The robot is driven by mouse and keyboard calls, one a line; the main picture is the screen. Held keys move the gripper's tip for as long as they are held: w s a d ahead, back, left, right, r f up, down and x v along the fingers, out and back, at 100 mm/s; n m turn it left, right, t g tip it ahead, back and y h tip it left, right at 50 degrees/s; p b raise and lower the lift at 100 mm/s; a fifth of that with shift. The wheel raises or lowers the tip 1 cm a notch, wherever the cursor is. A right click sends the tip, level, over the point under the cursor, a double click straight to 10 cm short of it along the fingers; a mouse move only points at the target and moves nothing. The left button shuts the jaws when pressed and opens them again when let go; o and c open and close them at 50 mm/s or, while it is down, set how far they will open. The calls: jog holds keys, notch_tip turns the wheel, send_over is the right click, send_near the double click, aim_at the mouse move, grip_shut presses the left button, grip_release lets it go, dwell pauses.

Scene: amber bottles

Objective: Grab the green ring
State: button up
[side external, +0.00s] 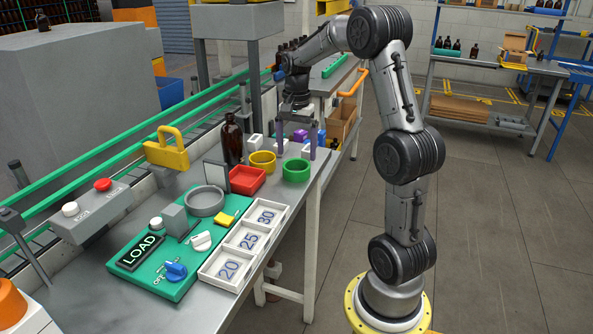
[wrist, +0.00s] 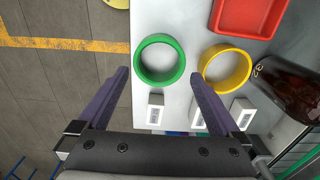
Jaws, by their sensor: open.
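The green ring (side external: 296,170) lies flat on the grey table near its right edge. It also shows in the wrist view (wrist: 160,78), just ahead of the fingertips and about centred between them. My gripper (side external: 295,148) is open and empty above the table, a little behind the ring in the side view. In the wrist view, its purple fingers (wrist: 158,75) stand apart on either side of the ring's near part. I cannot tell the exact height of the fingertips above the table.
A yellow ring (side external: 262,162) sits close beside the green one. A red tray (side external: 247,180) and a brown bottle (side external: 232,140) are nearby. Small white blocks (wrist: 155,112) stand close to the green ring. The table edge and open floor lie on the ring's other side.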

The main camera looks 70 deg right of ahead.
aim_at(297, 164)
jog(key=shift+a+f, duration=0.15)
jog(key=shift+f, duration=2.5)
jog(key=c, duration=1)
jog(key=shift+r, duration=0.15)
